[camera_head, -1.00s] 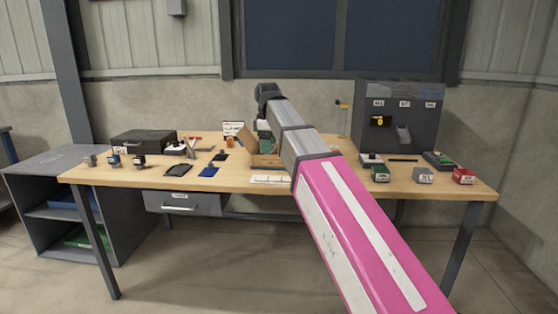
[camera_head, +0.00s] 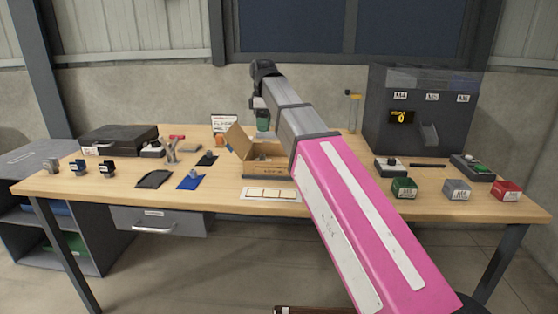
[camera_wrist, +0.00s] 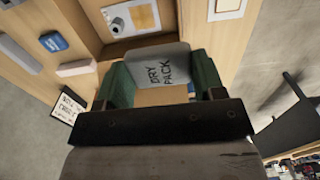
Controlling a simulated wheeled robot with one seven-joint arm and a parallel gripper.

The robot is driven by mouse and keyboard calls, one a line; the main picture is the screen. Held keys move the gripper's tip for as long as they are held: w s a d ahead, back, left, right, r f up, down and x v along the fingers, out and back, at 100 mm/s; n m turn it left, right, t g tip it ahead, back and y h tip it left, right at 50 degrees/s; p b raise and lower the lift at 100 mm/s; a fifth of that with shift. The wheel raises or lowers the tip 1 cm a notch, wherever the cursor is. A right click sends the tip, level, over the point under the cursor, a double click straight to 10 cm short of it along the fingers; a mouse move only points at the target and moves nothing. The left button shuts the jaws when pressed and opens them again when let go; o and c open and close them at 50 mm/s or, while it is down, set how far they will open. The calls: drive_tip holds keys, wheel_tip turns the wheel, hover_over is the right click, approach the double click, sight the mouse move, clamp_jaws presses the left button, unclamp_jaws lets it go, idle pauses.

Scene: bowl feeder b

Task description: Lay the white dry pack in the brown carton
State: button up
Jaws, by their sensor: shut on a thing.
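The white dry pack (camera_wrist: 158,66), lettered "DRY PACK", is held between the green fingers of my gripper (camera_wrist: 163,80) in the wrist view. In the head view my gripper (camera_head: 263,121) hangs above the open brown carton (camera_head: 262,168), and the pack cannot be made out there. The carton (camera_wrist: 88,22) shows beyond the pack in the wrist view. Inside it lie a round metallic part (camera_wrist: 117,25) and a pale card (camera_wrist: 145,16). The pack hides some of the carton's inside.
A pale strip with squares (camera_head: 270,194) lies in front of the carton. A blue mat (camera_head: 191,182) and a dark mat (camera_head: 154,179) lie left. A small sign (camera_head: 224,123) stands behind. A dark dispenser (camera_head: 415,120) and several small boxes, one green (camera_head: 404,188), are right.

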drive_tip(key=shift+w+d+f, duration=1)
drive_tip(key=shift+d+f, duration=0.7)
drive_tip(key=shift+f, duration=0.1)
drive_tip(key=shift+w+d+f, duration=0.95)
drive_tip(key=shift+d+f, duration=0.8)
drive_tip(key=shift+f, duration=0.1)
drive_tip(key=shift+w+d+f, duration=1)
drive_tip(key=shift+d+f, duration=0.7)
drive_tip(key=shift+f, duration=0.1)
drive_tip(key=shift+f, duration=0.65)
drive_tip(key=o, duration=0.9)
wheel_tip(320, 180, up, 13)
drive_tip(key=shift+r, duration=0.15)
